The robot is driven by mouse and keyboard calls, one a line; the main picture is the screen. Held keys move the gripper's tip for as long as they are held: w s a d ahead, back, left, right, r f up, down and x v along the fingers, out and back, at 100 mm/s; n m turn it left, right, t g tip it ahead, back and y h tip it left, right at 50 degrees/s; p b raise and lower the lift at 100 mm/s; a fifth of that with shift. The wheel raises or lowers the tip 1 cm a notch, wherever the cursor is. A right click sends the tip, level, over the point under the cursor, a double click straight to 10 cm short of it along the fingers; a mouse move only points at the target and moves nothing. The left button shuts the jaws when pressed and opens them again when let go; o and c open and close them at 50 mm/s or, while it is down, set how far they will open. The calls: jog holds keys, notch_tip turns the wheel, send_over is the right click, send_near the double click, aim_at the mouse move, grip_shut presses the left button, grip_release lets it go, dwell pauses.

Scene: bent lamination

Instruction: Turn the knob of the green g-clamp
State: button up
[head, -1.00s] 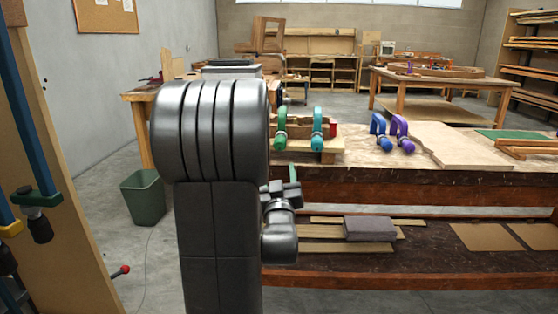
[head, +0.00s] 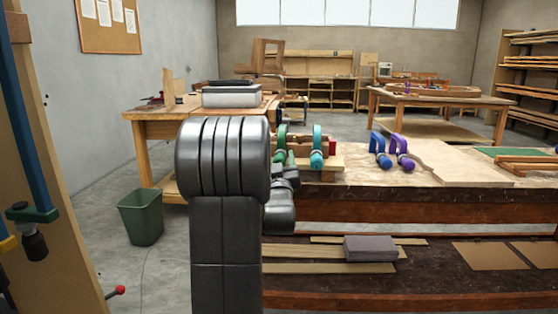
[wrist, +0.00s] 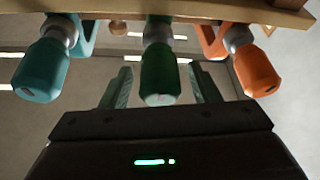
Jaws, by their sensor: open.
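The green g-clamp (head: 281,139) is on the near edge of the workbench in the head view, partly behind my arm. In the wrist view its dark green knob (wrist: 161,76) is at the top middle, pointing towards the camera. My gripper (wrist: 160,80) is open; one finger shows on each side of the knob, with gaps between. Whether the fingers have reached the knob's depth is hard to tell. In the head view my gripper (head: 290,158) is just below the clamp, largely hidden by my wrist.
In the wrist view a teal clamp's knob (wrist: 42,70) is left of the green one and an orange clamp's knob (wrist: 256,72) right. Blue (head: 380,150) and purple (head: 399,150) clamps stand further right on the workbench (head: 430,205). A green bin (head: 141,218) stands on the floor left.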

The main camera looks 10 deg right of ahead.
jog(key=shift+w+r, duration=0.2)
jog(key=shift+w, duration=0.2)
jog(key=c, duration=1)
jog(key=shift+f+m+b, duration=0.1)
jog(key=shift+m+b, duration=0.25)
jog(key=shift+m, duration=0.05)
